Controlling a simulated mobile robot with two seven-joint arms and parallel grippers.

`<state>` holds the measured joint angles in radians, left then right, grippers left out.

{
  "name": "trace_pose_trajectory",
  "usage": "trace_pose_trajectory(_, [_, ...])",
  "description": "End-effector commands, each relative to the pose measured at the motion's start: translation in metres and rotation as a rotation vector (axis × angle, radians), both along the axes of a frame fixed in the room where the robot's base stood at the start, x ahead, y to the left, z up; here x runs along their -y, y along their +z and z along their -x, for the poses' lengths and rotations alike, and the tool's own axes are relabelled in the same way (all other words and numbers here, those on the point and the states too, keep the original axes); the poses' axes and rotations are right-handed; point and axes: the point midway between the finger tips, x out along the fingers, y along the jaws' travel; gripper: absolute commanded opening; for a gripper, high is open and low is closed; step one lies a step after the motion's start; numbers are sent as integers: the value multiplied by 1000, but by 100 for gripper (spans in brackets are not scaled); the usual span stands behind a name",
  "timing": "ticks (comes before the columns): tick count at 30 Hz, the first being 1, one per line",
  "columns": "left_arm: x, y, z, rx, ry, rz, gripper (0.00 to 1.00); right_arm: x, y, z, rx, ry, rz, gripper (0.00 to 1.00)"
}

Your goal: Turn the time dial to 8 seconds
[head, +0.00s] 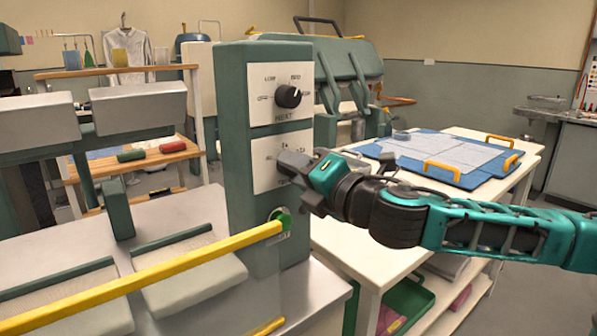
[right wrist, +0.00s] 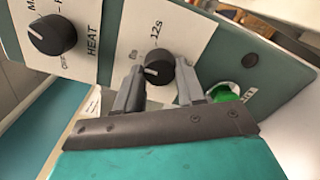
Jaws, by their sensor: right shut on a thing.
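The time dial (right wrist: 159,68) is a small black knob on a white plate of the green control column. In the right wrist view its white mark faces left, near a small label that I cannot read surely; "12s" is printed above the knob. My right gripper (right wrist: 158,82) has one grey finger on each side of the knob and is shut on it. In the head view my right gripper (head: 292,168) covers the dial. My left gripper is not in view.
The heat dial (head: 288,96) sits above on the same column (head: 236,150), with a green button (head: 281,221) below. A yellow bar (head: 150,275) crosses the press in front. A white table (head: 350,245) with a blue mat (head: 480,178) stands at right.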

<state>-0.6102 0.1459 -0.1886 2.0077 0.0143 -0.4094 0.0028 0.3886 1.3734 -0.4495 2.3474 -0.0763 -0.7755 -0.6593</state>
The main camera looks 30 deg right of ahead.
Motion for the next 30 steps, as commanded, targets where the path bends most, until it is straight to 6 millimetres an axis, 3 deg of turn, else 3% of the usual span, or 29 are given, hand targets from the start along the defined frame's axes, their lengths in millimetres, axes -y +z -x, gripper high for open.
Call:
trace_pose_trajectory(13, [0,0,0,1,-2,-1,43,0,0,0,-1,0,-9,8])
trace_pose_trajectory(14, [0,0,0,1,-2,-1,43,0,0,0,-1,0,-9,40])
trace_pose_trajectory(15, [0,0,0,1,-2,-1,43,0,0,0,-1,0,-9,44])
trace_pose_trajectory(21, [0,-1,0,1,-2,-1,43,0,0,0,-1,0,-8,63])
trace_pose_trajectory(30, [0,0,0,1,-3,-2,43,0,0,0,-1,0,-8,64])
